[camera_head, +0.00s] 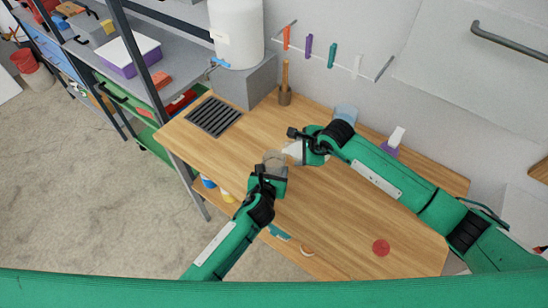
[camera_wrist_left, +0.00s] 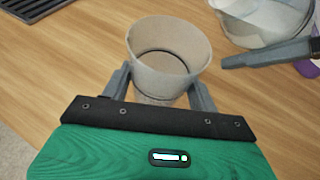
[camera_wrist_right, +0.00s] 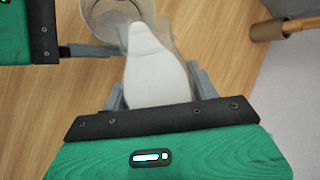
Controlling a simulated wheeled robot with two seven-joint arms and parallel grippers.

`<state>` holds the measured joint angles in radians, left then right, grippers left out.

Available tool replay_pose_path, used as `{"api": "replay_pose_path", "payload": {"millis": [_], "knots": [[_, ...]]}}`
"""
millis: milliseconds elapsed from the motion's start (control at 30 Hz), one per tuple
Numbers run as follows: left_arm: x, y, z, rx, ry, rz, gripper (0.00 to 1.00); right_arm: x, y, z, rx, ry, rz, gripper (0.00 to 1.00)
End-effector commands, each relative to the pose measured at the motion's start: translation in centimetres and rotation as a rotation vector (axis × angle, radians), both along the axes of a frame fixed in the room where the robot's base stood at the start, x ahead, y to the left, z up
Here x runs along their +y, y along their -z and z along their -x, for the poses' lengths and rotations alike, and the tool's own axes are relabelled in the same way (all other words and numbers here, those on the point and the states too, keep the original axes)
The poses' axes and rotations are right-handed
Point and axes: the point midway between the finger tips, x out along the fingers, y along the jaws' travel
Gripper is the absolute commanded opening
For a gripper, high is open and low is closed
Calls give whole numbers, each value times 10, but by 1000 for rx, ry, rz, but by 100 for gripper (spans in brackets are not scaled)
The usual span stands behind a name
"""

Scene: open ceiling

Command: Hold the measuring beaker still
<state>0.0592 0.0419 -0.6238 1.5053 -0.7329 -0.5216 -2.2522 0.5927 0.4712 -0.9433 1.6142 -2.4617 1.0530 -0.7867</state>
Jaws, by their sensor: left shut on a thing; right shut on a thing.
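The measuring beaker (camera_wrist_left: 150,78) is a greyish, see-through cup, upright in the left wrist view, with its open mouth showing and no contents that I can make out. My left gripper (camera_head: 272,170) is shut on it, one finger on each side. The beaker also shows in the head view (camera_head: 274,158) and at the top of the right wrist view (camera_wrist_right: 104,14). My right gripper (camera_head: 302,152) is shut on a scoop-like white thing (camera_wrist_right: 155,65) with a see-through edge. Its far end is close beside the beaker's rim; I cannot tell whether they touch.
The wooden bench (camera_head: 335,215) has a dark grate (camera_head: 214,116), a wooden-handled tool in a cup (camera_head: 285,97), a bluish container (camera_head: 346,113) and a purple and white item (camera_head: 393,142). A red disc (camera_head: 381,247) lies near the front right. The front middle is clear.

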Motion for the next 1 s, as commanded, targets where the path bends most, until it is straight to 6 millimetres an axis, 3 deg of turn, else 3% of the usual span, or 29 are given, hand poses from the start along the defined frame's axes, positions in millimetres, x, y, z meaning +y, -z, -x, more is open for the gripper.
{"api": "replay_pose_path", "payload": {"millis": [1000], "knots": [[0,0,0,0,0,0,38,5,-8,0,-20,-1,110,28]]}}
